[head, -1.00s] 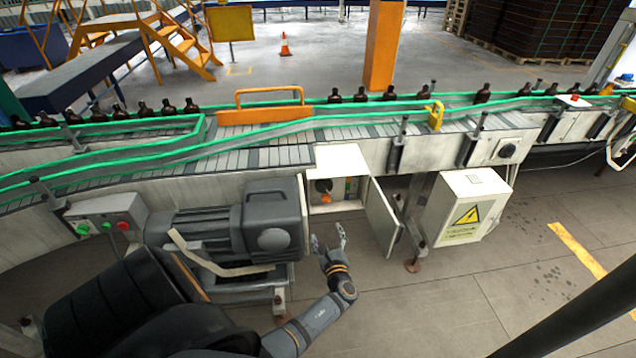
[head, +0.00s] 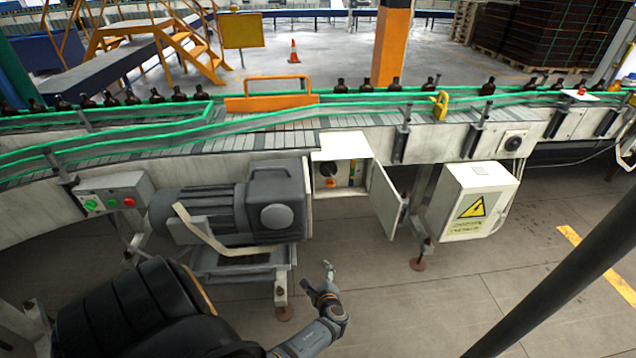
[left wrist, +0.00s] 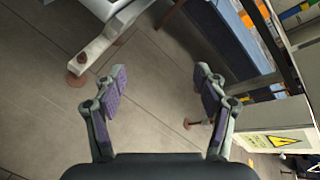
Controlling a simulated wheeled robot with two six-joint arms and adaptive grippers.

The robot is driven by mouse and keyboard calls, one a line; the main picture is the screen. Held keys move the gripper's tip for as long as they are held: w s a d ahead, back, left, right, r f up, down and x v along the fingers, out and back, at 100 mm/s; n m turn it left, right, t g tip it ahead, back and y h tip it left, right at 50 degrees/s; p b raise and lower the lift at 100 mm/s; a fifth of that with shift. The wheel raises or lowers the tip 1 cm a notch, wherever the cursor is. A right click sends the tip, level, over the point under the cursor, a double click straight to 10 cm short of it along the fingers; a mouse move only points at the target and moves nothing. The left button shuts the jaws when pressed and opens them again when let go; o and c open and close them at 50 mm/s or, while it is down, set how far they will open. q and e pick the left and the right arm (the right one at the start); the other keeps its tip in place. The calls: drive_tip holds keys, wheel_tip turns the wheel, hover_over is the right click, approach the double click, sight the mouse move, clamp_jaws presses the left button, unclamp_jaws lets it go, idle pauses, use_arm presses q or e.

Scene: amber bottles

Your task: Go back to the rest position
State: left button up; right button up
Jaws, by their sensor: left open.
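My left gripper (head: 318,281) is low in the head view, in front of the conveyor and above the bare floor. In the left wrist view my left gripper (left wrist: 160,90) is open, with its two fingers wide apart and nothing between them. It is apart from the open control box (head: 341,176) and touches nothing that I can see. My right gripper does not show in either view.
The box's door (head: 386,203) stands open. A white cabinet with a yellow warning sign (head: 472,202) is to its right, and a grey motor (head: 240,208) to its left. Dark bottles (head: 180,94) stand on the conveyor (head: 240,142). The floor (head: 400,305) in front is clear.

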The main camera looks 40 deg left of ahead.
use_arm(q)
drive_tip(key=shift+s+f, duration=0.2)
drive_tip(key=shift+f, duration=0.1)
idle(0.4)
drive_tip(key=s+d+f+n+g+h, duration=0.2)
drive_tip(key=s+d+f+n+h, duration=0.1)
drive_tip(key=s+f, duration=0.6)
drive_tip(key=s+d+f+n+g+h, duration=0.2)
drive_tip(key=s+d+f+n+h, duration=0.15)
drive_tip(key=s+f, duration=0.6)
drive_tip(key=s+d+f+n+g+h, duration=0.1)
drive_tip(key=s+d+f+n, duration=0.1)
drive_tip(key=s+n, duration=0.3)
drive_tip(key=s+d+f+n+g+h, duration=0.1)
drive_tip(key=s+f+n, duration=0.3)
drive_tip(key=s, duration=0.7)
drive_tip(key=shift+s+d+n+h, duration=0.15)
drive_tip(key=shift+d+n+h, duration=0.2)
drive_tip(key=shift+d+h, duration=0.35)
